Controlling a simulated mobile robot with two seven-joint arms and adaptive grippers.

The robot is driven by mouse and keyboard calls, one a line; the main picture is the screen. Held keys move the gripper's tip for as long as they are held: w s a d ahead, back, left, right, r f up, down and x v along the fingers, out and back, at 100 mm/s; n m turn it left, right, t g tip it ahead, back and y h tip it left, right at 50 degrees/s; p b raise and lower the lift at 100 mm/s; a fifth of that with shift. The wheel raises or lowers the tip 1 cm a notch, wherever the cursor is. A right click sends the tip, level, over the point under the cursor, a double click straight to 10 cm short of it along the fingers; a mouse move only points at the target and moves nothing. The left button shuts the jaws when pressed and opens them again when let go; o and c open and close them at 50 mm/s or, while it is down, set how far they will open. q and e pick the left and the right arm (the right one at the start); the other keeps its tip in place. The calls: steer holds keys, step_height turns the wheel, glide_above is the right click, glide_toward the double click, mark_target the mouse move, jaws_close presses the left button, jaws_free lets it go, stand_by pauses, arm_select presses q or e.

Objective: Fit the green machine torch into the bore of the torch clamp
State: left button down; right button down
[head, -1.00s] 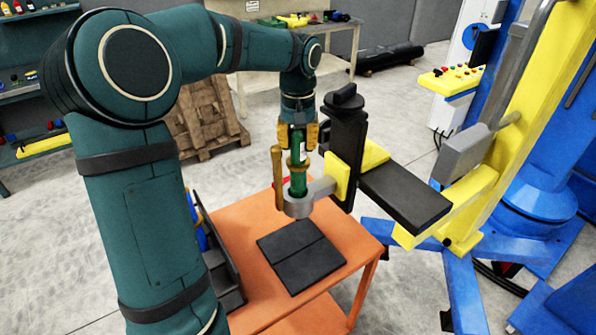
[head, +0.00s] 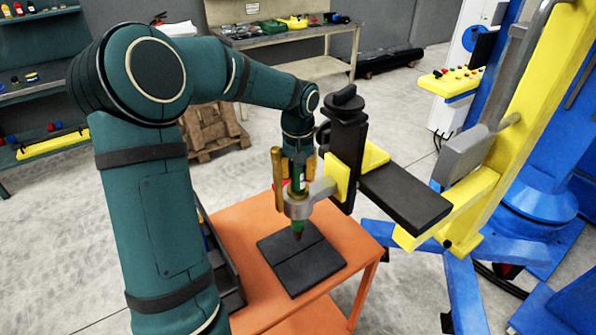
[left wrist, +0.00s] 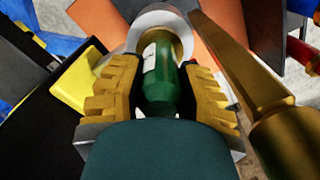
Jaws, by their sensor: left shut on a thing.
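The green machine torch (head: 298,183) is upright in the head view, with its lower end and tip showing below the ring of the torch clamp (head: 299,208). It passes through the clamp's bore. My left gripper (head: 296,170) is shut on the torch's upper body just above the ring. In the left wrist view the yellow-padded fingers (left wrist: 171,95) hold both sides of the torch (left wrist: 160,75), and the pale clamp ring (left wrist: 181,28) surrounds it beyond. The torch's middle is hidden by the ring. My right gripper is not in view.
A brass-coloured rod (head: 277,170) stands beside the torch and also shows large in the left wrist view (left wrist: 235,65). The black slide post (head: 346,150) and yellow block carry the clamp. An orange table (head: 350,245) with a black pad (head: 300,262) lies below.

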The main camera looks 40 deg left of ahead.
arm_select(q)
steer(key=c, duration=0.7)
jaws_free()
step_height(320, 180, up, 12)
steer(key=shift+r+p, duration=0.1)
steer(key=shift+p, duration=0.2)
